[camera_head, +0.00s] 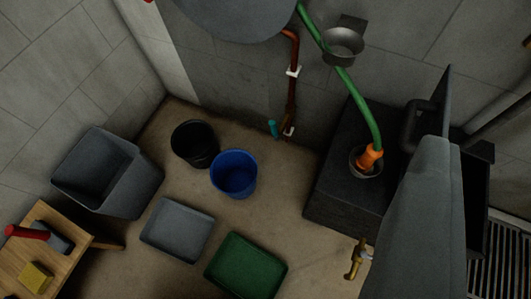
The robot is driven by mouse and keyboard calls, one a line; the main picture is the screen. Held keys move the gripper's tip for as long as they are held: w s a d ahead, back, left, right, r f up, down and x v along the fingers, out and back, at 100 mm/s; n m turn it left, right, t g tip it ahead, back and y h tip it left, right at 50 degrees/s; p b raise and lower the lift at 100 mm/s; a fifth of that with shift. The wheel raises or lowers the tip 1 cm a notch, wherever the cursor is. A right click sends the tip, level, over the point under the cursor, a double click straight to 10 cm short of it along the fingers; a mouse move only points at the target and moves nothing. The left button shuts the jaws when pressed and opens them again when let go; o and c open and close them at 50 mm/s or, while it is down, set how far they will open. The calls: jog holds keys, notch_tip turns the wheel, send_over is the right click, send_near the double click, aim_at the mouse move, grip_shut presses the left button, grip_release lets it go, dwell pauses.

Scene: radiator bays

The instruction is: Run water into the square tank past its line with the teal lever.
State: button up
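The teal lever (272,129) is a small handle low on the back wall, beside the lower end of a reddish-brown pipe (292,90). It is small, so I cannot tell its setting. A grey, square-sided open container (112,178) stands at the left wall. A dark block (335,205) at the centre right has a round metal cup (355,165) in its top, with an orange nozzle (370,156) on a green hose (365,105) in it. I cannot tell which is the square tank, and I see no fill line or running water. My gripper's fingers are not visible.
A black bucket (195,144), blue bucket (234,173), grey tray (177,229) and green tray (246,267) occupy the floor. A wooden bench (65,260) is at lower left. A brass tap (355,262) and large grey shape (425,220) block the right.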

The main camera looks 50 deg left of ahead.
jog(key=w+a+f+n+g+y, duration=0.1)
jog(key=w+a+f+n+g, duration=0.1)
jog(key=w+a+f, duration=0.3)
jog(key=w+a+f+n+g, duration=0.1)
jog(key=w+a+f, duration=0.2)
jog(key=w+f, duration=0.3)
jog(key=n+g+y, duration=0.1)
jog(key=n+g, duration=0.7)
send_over(272, 125)
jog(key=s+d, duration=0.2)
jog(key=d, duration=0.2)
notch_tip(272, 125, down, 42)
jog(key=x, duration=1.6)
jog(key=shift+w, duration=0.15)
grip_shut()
